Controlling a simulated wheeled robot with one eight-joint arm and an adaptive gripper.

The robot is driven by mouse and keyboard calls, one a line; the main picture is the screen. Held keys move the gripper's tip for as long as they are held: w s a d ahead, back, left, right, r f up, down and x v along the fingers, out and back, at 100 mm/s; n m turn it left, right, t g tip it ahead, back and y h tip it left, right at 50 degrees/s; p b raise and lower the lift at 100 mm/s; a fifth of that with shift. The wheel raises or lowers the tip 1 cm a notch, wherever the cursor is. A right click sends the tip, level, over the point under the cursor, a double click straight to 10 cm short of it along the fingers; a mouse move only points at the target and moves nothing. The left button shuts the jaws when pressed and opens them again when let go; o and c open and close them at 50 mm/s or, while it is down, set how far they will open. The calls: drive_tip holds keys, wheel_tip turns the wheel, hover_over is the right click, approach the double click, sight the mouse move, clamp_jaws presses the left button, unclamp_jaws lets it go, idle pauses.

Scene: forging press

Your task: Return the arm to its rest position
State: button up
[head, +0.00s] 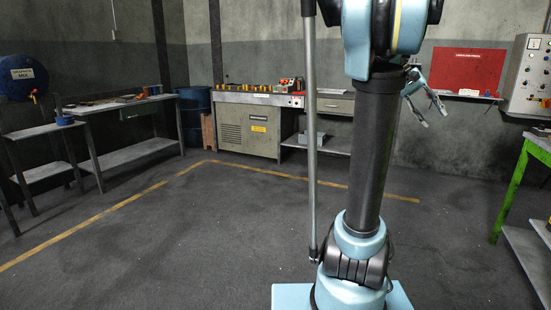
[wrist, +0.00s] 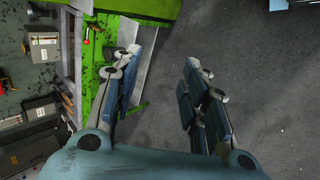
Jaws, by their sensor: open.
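My gripper (head: 430,104) shows in the head view to the right of my arm's dark column, in front of the back wall, pointing down and to the right. In the wrist view its two blue-grey fingers (wrist: 166,100) are spread apart. Nothing is between them. Beyond the fingers are the bare grey floor (wrist: 255,75) and a green-framed bench (wrist: 106,55). The rest of my arm stands upright in the head view, and its upper part runs out of the top of the picture.
A green bench (head: 514,185) stands at the right. A control panel (head: 527,75) and a red board (head: 468,70) hang on the back wall. A machine cabinet (head: 247,130) stands at the back, and worktables (head: 140,150) at the left. The middle floor is clear.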

drive_tip(key=s+a+f+n+t+y, duration=0.1)
drive_tip(key=s+a+f, duration=0.4)
drive_tip(key=a+f, duration=0.5)
drive_tip(key=s+a+f+n+t+y, duration=0.2)
drive_tip(key=s+a+f+t+y, duration=0.1)
drive_tip(key=a+f, duration=0.8)
drive_tip(key=s+a+f+n+t+y, duration=0.2)
drive_tip(key=s+a+f, duration=0.4)
drive_tip(key=a+f, duration=0.4)
drive_tip(key=shift+s+a+f+y, duration=0.2)
drive_tip(key=shift+s+f+y, duration=0.1)
drive_tip(key=shift+f+y, duration=0.3)
drive_tip(key=shift+c, duration=0.8)
drive_tip(key=shift+d, duration=0.1)
